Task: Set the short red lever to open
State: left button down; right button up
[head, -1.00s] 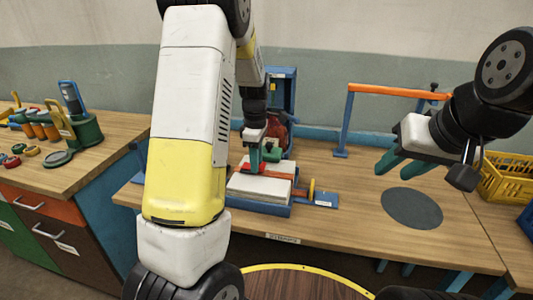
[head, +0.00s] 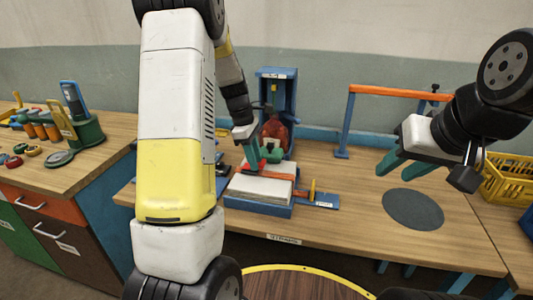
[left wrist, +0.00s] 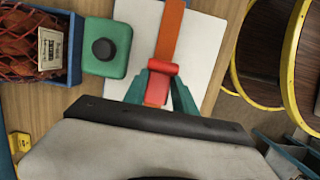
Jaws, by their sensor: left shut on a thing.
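The short red lever (left wrist: 157,90) shows in the left wrist view between the teal fingers of my left gripper (left wrist: 160,86), which is shut on it. A red crosspiece (left wrist: 162,67) and an orange bar (left wrist: 170,35) lie just beyond it, over a white slab. In the head view my left gripper (head: 253,156) is above the left part of the white slab (head: 262,188) on a blue base; the lever is hard to make out there. My right gripper (head: 402,166) is open and empty, over the table at right.
A green block with a black knob (left wrist: 107,48) is beside the slab. A blue box (head: 277,88) with a netted red sack (head: 276,133) stands behind. An orange-topped blue frame (head: 390,91), dark disc (head: 412,209) and yellow crate (head: 508,180) are at right.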

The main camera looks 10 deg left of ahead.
pick_arm(q)
jog(key=h, duration=0.1)
jog(key=a+r+h, duration=0.1)
jog(key=h, duration=0.1)
jog(key=shift+w, duration=0.1)
jog(key=h, duration=0.1)
jog(key=a+h, duration=0.1)
jog(key=h, duration=0.1)
jog(key=shift+a+r+h, duration=0.2)
jog(key=shift+r+h, duration=0.05)
jog(key=shift+h, duration=0.05)
jog(key=h, duration=0.2)
jog(key=a+h, duration=0.1)
jog(key=h, duration=0.1)
jog(key=a+h, duration=0.1)
jog(key=shift+w+a+g+h, duration=0.1)
jog(key=shift+a+g+h, duration=0.2)
jog(key=shift+h, duration=0.1)
jog(key=c, duration=1)
grip_release()
jog(key=shift+a+f, duration=0.1)
